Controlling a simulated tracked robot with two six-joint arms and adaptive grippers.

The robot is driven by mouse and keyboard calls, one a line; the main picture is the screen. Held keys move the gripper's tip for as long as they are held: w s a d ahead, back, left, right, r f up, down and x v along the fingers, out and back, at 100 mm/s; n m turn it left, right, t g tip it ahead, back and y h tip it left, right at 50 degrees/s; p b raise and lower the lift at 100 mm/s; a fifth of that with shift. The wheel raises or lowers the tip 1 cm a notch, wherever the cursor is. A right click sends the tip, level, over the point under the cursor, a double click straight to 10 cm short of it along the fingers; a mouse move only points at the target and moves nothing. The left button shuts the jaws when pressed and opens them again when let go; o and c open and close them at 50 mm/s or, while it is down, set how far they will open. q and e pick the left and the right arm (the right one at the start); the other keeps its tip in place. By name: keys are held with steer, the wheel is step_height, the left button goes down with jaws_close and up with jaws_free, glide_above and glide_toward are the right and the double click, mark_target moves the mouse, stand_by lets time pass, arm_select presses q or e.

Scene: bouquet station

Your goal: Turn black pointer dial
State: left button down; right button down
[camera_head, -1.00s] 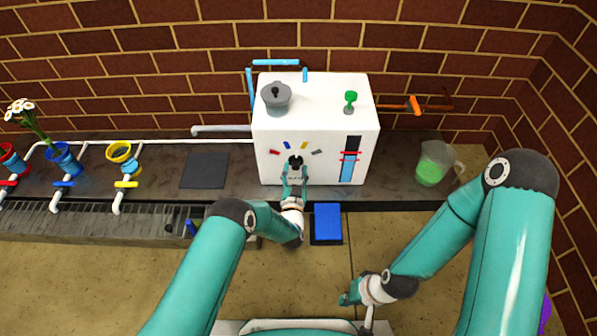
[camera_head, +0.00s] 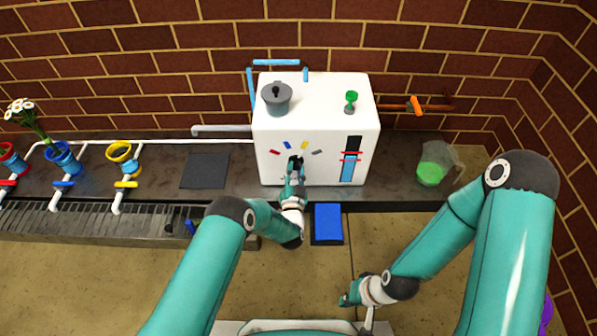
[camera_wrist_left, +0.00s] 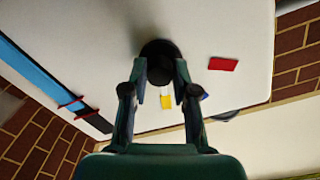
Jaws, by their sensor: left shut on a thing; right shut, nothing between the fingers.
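The black pointer dial (camera_head: 295,161) sits on the front of the white box (camera_head: 274,138), below an arc of red, blue, yellow and grey marks. My left gripper (camera_head: 296,170) is at the dial and shut on it, hiding much of it in the head view. In the left wrist view the round black dial (camera_wrist_left: 158,49) shows between the fingertips of the left gripper (camera_wrist_left: 160,84). The yellow mark (camera_wrist_left: 166,102) and red mark (camera_wrist_left: 223,64) show beside it. My right gripper (camera_head: 350,297) is shut and empty, low and away from the box.
A grey lidded pot (camera_head: 277,101) and a green knob (camera_head: 351,97) are on top of the box. A jug with green liquid (camera_head: 433,168) stands to its right. A blue pad (camera_head: 327,222) lies in front. A dark square mat (camera_head: 205,170) lies to the left.

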arm_select(q)
steer(key=c, duration=0.9)
jaws_free()
steer(key=s, duration=1.2)
steer(key=shift+a, duration=0.25)
